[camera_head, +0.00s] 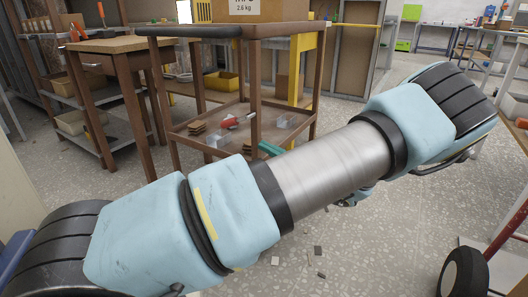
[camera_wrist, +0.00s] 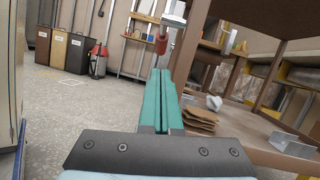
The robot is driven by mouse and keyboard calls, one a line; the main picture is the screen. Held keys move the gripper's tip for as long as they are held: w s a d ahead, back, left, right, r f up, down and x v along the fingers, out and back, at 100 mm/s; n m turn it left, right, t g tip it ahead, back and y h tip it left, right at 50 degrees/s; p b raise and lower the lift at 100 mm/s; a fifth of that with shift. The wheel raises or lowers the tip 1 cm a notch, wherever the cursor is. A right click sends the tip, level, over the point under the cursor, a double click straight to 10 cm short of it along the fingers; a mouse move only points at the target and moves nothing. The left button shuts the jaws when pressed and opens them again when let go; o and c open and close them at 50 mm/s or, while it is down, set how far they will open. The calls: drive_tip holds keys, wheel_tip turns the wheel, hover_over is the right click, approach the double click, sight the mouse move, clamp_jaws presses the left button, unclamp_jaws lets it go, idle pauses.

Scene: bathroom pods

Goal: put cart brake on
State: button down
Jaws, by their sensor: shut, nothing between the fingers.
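The brown two-tier cart (camera_head: 240,32) stands ahead of me in the head view, with its lower parts partly behind my arm. Its wheels are not clearly visible. My gripper (camera_wrist: 160,72) is shut and empty, its green fingers pointing forward in the wrist view beside the cart's lower shelf (camera_wrist: 245,128). A bit of green also shows beyond my arm in the head view (camera_head: 269,149). A red piece below a pale bracket (camera_wrist: 172,18) appears just beyond the fingertips; I cannot tell whether it is the brake or whether the fingers touch it.
Brown pads (camera_wrist: 196,119) and a clear tray (camera_wrist: 293,144) lie on the lower shelf. A cardboard box (camera_head: 257,9) is on top. A wooden table (camera_head: 104,44) stands left of the cart. A black wheel (camera_head: 464,274) on a red frame is at lower right.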

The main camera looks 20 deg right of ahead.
sight(234, 122)
drive_tip(key=b+x, duration=0.1)
drive_tip(key=x, duration=0.7)
drive_tip(key=shift+w+a+b, duration=0.15)
drive_tip(key=shift+a+b, duration=0.05)
drive_tip(key=shift+b, duration=0.1)
drive_tip(key=shift+r, duration=0.2)
drive_tip(key=r+p, duration=0.1)
drive_tip(key=p, duration=0.2)
drive_tip(key=shift+w+a, duration=0.3)
drive_tip(key=shift+a, duration=0.1)
